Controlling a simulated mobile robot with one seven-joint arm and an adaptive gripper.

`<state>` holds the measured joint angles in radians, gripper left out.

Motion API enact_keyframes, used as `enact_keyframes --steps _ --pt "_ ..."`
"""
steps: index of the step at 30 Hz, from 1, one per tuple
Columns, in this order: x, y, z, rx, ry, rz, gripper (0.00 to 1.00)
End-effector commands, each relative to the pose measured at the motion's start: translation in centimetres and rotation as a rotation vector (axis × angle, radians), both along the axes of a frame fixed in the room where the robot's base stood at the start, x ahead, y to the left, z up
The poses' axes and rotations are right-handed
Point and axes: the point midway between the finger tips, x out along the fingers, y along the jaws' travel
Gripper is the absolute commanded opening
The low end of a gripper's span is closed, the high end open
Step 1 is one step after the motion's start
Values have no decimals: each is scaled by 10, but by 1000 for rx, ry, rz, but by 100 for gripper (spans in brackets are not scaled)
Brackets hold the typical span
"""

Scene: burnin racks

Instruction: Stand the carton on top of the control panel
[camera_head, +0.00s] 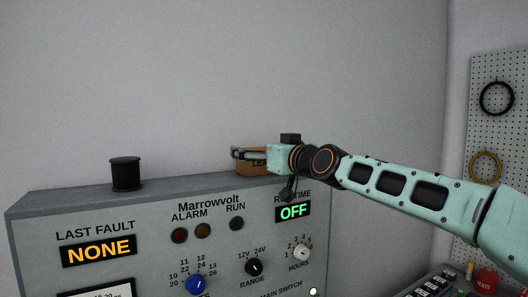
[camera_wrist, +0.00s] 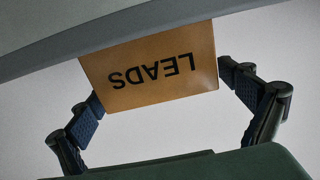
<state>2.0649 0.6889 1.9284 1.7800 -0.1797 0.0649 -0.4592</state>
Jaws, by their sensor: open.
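The carton (camera_head: 251,169) is a small brown box standing on the top of the grey control panel (camera_head: 150,207), towards its right part. It is partly hidden behind my gripper (camera_head: 240,153) in the head view. In the wrist view the carton (camera_wrist: 150,88) shows its face with the word LEADS upside down, against the grey panel edge (camera_wrist: 60,55). My gripper (camera_wrist: 162,90) is open, with one finger on each side of the carton. Small gaps seem to show between the fingers and the carton's sides.
A black cylindrical spool (camera_head: 126,174) stands on the panel top to the left, with clear top surface between it and the carton. A pegboard (camera_head: 500,120) with hanging rings is at the right. A red button (camera_head: 487,281) sits at the lower right.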

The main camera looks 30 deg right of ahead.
Motion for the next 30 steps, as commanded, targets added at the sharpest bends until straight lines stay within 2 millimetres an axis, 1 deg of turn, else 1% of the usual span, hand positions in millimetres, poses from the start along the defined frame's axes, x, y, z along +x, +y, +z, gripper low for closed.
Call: enact_keyframes --steps 2,5,11,21,27,30 --pt "0 0 5 0 0 0 97" --pt "-9 -1 1 1 -1 -2 97" --pt "-37 0 0 1 -1 -3 97" --pt "-91 3 0 0 -2 -3 97" --pt "-113 6 1 2 -1 -1 97" --pt "-118 6 2 1 0 0 97"
